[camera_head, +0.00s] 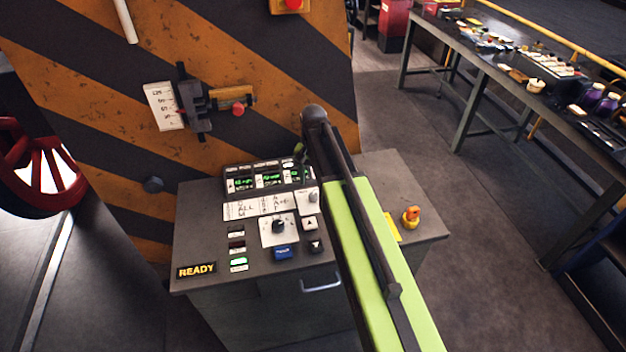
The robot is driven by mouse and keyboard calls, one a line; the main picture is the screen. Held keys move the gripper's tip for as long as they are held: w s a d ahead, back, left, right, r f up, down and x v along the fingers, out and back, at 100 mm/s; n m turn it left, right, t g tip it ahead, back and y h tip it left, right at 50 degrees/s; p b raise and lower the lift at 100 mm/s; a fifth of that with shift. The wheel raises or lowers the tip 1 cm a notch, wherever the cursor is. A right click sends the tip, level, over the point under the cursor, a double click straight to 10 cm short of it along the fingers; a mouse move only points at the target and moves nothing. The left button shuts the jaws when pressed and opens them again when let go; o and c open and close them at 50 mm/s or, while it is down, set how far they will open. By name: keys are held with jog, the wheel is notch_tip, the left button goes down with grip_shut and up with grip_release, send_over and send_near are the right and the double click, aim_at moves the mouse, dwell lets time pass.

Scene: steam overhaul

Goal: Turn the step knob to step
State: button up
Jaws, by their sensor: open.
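A control desk (205,215) with a grey top stands in front of a striped orange and black panel. A black rotary knob (279,226) sits on a white plate near the middle of the desk. A second, grey knob (313,197) sits on a smaller white plate to its upper right, close beside my arm. I cannot read which of the two is marked step. My green arm reaches up over the desk from the lower right, with its dark joint above the displays. My gripper does not show.
Green-lit displays (270,179) line the back of the desk. Near the knobs are a blue button (283,252), arrow buttons (310,223), and a lit READY sign (196,270). A red handwheel (40,175) is at far left.

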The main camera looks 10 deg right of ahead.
notch_tip(320, 180, up, 11)
jog(key=p, duration=0.9)
jog(key=shift+f, duration=0.1)
jog(key=b, duration=1)
send_near(313, 195)
jog(key=s+f, duration=0.2)
jog(key=s, duration=0.3)
jog(key=s+f+n+b, duration=0.1)
jog(key=s, duration=0.1)
jog(key=s+f+b, duration=0.1)
jog(key=s, duration=0.2)
jog(key=s+a+f+n+b, duration=0.1)
jog(key=s+b, duration=0.1)
jog(key=shift+s+a+f+n, duration=0.1)
jog(key=shift+s+f+n, duration=0.2)
jog(key=s+n, duration=0.1)
jog(key=s+r+n, duration=0.1)
jog(key=shift+s+p, duration=0.4)
jog(key=shift+w+n, duration=0.3)
jog(key=shift+n, duration=0.1)
